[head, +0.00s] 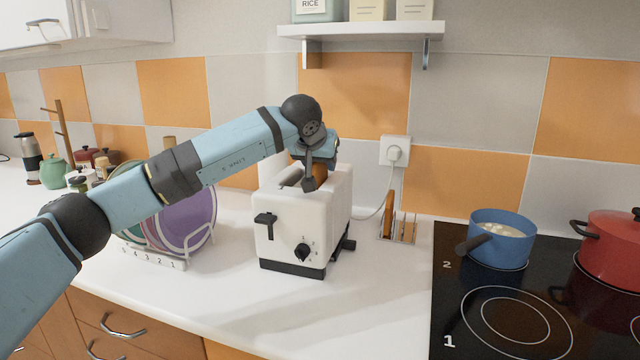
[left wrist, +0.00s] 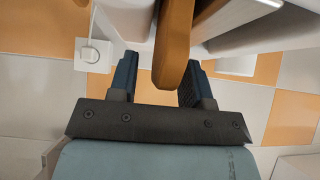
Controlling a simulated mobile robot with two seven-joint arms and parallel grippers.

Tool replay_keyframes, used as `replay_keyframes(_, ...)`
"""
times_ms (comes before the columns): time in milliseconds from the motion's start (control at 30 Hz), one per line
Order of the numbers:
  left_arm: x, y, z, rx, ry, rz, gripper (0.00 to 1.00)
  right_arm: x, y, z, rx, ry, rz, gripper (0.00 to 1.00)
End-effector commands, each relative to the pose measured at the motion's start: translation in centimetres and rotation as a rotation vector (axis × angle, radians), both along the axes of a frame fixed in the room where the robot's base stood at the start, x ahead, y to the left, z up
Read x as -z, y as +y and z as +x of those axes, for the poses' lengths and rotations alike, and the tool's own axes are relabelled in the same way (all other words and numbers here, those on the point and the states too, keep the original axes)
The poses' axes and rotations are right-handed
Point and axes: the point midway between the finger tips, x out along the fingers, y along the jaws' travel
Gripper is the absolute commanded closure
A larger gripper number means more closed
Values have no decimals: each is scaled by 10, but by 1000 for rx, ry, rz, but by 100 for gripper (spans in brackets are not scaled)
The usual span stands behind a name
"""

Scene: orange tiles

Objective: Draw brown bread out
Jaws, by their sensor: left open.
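The brown bread (head: 321,171) stands on edge in the slot of the white toaster (head: 285,222), with only its top part showing; the rest is hidden inside. My left gripper (head: 316,180) points down over the toaster at the bread. In the left wrist view the brown bread (left wrist: 174,45) stands between the two dark fingers of my left gripper (left wrist: 160,78). The fingers are apart, with a visible gap on the left side of the bread; the right finger is close to it. My right gripper is out of view.
A plate rack (head: 160,255) with several plates stands left of the toaster. A blue pot (head: 500,248) and red pot (head: 610,247) sit on the black hob. A shelf (head: 360,30) hangs above.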

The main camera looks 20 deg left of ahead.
Motion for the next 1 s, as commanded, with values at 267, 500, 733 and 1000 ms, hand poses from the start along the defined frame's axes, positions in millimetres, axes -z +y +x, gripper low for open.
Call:
replay_keyframes(267, -1, 0, 0, -1, -1, -1, 97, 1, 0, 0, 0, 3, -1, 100)
replay_keyframes(500, -1, 1, 0, -1, -1, -1, 100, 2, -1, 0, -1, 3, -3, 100)
replay_keyframes(733, -8, 0, 0, -1, -2, -1, 100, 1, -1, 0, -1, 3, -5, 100)
replay_keyframes(1000, -47, 0, 0, -2, -3, -1, 100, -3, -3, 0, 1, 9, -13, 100)
